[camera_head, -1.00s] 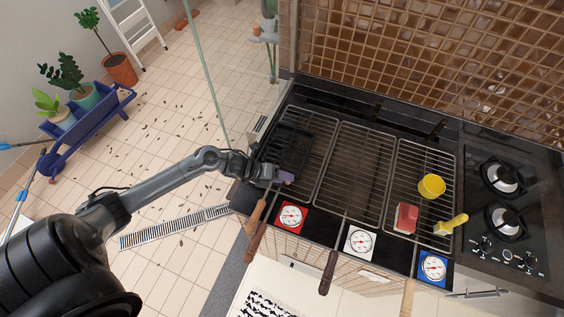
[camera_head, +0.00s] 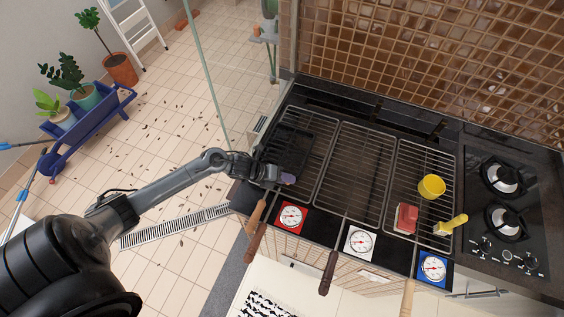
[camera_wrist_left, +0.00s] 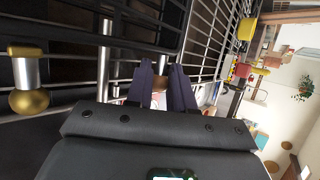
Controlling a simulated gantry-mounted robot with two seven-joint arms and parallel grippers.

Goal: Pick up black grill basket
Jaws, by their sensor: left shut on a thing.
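The black grill basket (camera_head: 291,146) lies over the left end of the grill in the head view. Its dark bars also show at the top of the left wrist view (camera_wrist_left: 85,38). My left gripper (camera_head: 287,179) is at the basket's near edge, low over the front of the left grate. In the left wrist view its two purple fingers (camera_wrist_left: 168,84) are close together around a thin metal bar. The exact grip point is partly hidden by the fingers. My right gripper is not in view.
Two more wire grates (camera_head: 352,170) lie to the right, with long handles over the front edge. A red block (camera_head: 406,218), a yellow cup (camera_head: 432,186) and a yellow-handled brush (camera_head: 450,224) are on the right grate. A gas hob (camera_head: 505,205) stands far right. The middle grate is clear.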

